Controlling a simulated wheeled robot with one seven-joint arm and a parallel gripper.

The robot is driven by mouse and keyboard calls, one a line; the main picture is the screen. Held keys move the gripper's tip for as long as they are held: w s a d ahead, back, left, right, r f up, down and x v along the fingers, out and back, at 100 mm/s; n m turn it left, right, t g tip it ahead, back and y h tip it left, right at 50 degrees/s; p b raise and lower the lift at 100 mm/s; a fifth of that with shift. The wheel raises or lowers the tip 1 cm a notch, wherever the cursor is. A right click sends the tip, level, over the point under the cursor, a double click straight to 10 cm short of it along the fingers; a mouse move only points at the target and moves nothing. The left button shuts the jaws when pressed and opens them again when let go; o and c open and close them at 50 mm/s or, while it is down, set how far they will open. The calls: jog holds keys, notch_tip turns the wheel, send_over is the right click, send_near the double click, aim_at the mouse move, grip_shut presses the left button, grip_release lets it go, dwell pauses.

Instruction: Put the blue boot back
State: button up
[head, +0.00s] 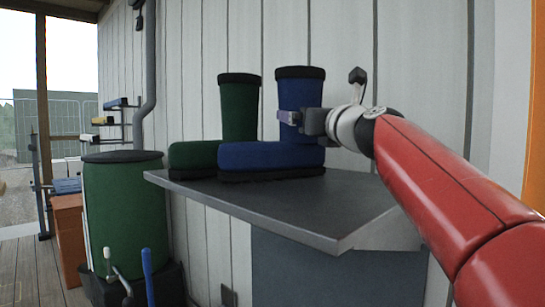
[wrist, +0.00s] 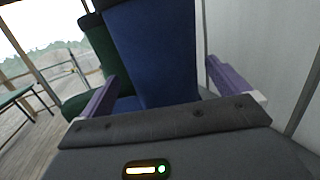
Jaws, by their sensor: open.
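The blue boot (head: 272,155) stands upright on the grey shelf (head: 290,208), toe to the left. It has a black cuff and a black sole. Beside it, further back, stands a matching green boot (head: 195,153), partly hidden behind it. My gripper (head: 291,118) is at the blue boot's shaft, on its right side. In the wrist view the blue shaft (wrist: 152,55) lies between the two open purple fingers of my gripper (wrist: 166,88). A gap shows by the right finger; I cannot tell whether the left finger touches the boot.
A ribbed pale wall (head: 350,50) stands close behind the shelf. A green barrel (head: 123,205) with a dark lid stands left of the shelf. Wall pegs (head: 122,121) hold small items. Tool handles (head: 147,275) stick up at lower left. The shelf's front right is clear.

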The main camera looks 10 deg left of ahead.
jog(key=p+x, duration=0.1)
jog(key=x, duration=0.4)
jog(key=shift+c, duration=0.4)
jog(key=c, duration=1.4)
jog(key=shift+r, duration=0.15)
jog(key=shift+c, duration=1.2)
jog(key=shift+r, duration=0.1)
